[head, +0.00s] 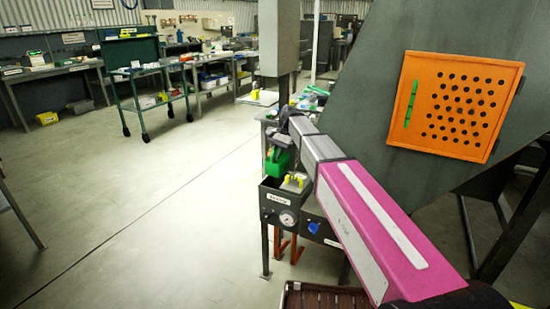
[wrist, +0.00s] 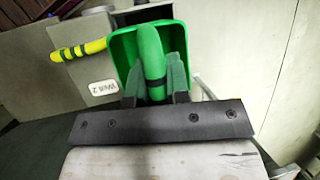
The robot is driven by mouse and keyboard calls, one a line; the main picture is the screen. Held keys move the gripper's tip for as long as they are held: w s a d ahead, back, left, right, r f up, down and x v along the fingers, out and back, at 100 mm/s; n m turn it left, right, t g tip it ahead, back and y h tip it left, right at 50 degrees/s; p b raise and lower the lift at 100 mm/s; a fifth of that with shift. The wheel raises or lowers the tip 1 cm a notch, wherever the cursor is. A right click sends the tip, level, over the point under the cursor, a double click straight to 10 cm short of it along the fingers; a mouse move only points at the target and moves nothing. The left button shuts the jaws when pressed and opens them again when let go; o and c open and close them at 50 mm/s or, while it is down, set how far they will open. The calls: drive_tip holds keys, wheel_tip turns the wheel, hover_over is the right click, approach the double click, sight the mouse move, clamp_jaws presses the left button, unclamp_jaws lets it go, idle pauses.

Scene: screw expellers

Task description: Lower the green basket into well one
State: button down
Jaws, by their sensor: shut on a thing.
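My gripper (wrist: 154,84) is shut on the thick curved handle of the green basket (wrist: 122,45), in the wrist view. In the head view the gripper (head: 278,142) holds the green basket (head: 279,163) at the far left part of the dark bath unit (head: 273,204). The basket's lower part is hidden there, so I cannot tell whether it is above or inside a well. A label reading "Well 2" (wrist: 103,87) lies left of the gripper in the wrist view. Well one's opening and label are not visible.
A yellow handle (wrist: 78,49) with dark bands stands beside the green basket; its yellow part (head: 297,181) shows on the unit in the head view. The unit has a round gauge (head: 287,219). A large slanted grey panel (head: 370,110) rises to the right. Open floor lies left.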

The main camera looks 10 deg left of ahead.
drive_tip(key=shift+a+f, duration=0.25)
drive_tip(key=shift+f, duration=0.7)
wheel_tip(320, 180, down, 11)
idle(0.4)
drive_tip(key=shift+f, duration=0.55)
idle(1.0)
drive_tip(key=shift+s+d+f, duration=0.15)
drive_tip(key=shift+f, duration=0.55)
drive_tip(key=c, duration=0.7)
unclamp_jaws()
drive_tip(key=shift+d, duration=0.1)
drive_tip(key=shift+o, duration=0.4)
drive_tip(key=shift+s+r, duration=0.1)
drive_tip(key=shift+r, duration=2.1)
drive_tip(key=shift+w+a+r, duration=0.1)
drive_tip(key=shift+a+r, duration=0.05)
drive_tip(key=shift+r, duration=1.3)
drive_tip(key=shift+w+a+r, duration=0.1)
drive_tip(key=shift+r, duration=1.3)
